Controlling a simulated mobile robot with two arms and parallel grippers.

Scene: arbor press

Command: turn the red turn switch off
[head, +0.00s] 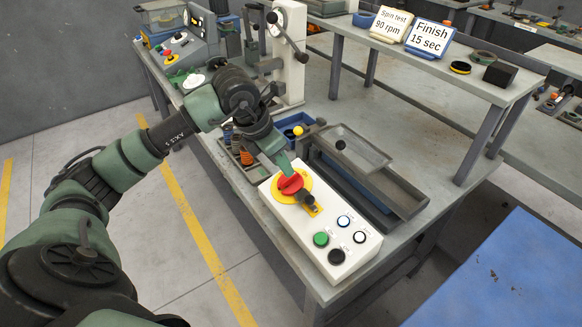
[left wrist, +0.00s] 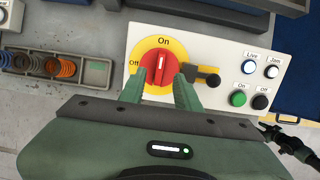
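The red turn switch (head: 291,183) sits on a yellow round plate at the far-left end of the white control box (head: 335,240). In the left wrist view, the red knob (left wrist: 160,66) has its white mark upright, pointing to "On"; "Off" is printed to the left. My left gripper (head: 283,166) is at the switch. In the left wrist view, its two green fingers (left wrist: 160,84) are apart, one on each side of the knob's lower part. I cannot tell whether they touch it. My right gripper is not in view.
A black and yellow latch (left wrist: 204,79) sticks out right of the knob. Green (head: 321,239) and black (head: 336,257) buttons and two lamps share the box. A spring tray (left wrist: 60,67) lies left of it. A grey metal tray (head: 370,175) and the press (head: 287,50) stand behind.

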